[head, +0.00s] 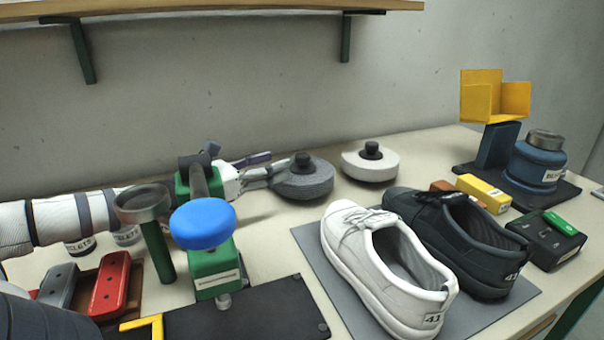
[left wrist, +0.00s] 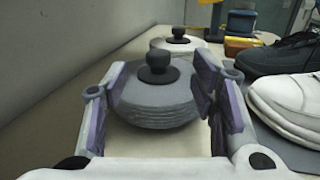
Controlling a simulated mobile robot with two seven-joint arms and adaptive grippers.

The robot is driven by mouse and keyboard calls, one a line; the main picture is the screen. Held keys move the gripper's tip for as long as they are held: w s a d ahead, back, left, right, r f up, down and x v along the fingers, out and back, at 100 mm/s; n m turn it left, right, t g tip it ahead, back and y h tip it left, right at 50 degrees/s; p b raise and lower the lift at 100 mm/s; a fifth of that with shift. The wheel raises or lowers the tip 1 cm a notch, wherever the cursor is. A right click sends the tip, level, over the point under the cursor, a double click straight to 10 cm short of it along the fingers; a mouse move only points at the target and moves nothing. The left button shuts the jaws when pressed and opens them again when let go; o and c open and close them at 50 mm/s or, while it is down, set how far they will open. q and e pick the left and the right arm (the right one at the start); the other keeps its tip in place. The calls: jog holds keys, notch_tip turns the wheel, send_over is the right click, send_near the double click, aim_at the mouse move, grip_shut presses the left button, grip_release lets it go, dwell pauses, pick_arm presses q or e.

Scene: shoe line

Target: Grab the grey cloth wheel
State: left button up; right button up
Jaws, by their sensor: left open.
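The grey cloth wheel (head: 303,181) lies flat at the back of the table, a round grey disc with ridged sides and a black knob on top. My left gripper (head: 264,170) comes in from the left at the wheel's left side, with its fingers open. In the left wrist view the grey wheel (left wrist: 157,103) shows ahead, between the two open fingers of my left gripper (left wrist: 158,110). Whether the fingers touch it I cannot tell. A white wheel (head: 370,164) with a black knob lies to its right. My right gripper does not show.
A white shoe (head: 345,262) and a black shoe (head: 480,265) stand on a grey mat (head: 318,248) in front. A green stand with a blue round top (head: 203,224) partly blocks my left arm. A shelf (head: 230,8) hangs on the wall.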

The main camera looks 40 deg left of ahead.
aim_at(296, 158)
pick_arm(q)
jog(key=shift+x, duration=1.05)
jog(key=w, duration=0.1)
jog(key=w+f, duration=0.1)
jog(key=w, duration=0.1)
jog(key=shift+w+d+f, duration=0.2)
jog(key=shift+w+d, duration=0.1)
jog(key=shift+w, duration=0.1)
jog(key=shift+w+d+r+b, duration=0.15)
jog(key=shift+w+b, duration=0.15)
jog(key=shift+w, duration=0.25)
jog(key=shift+r, duration=0.15)
grip_shut()
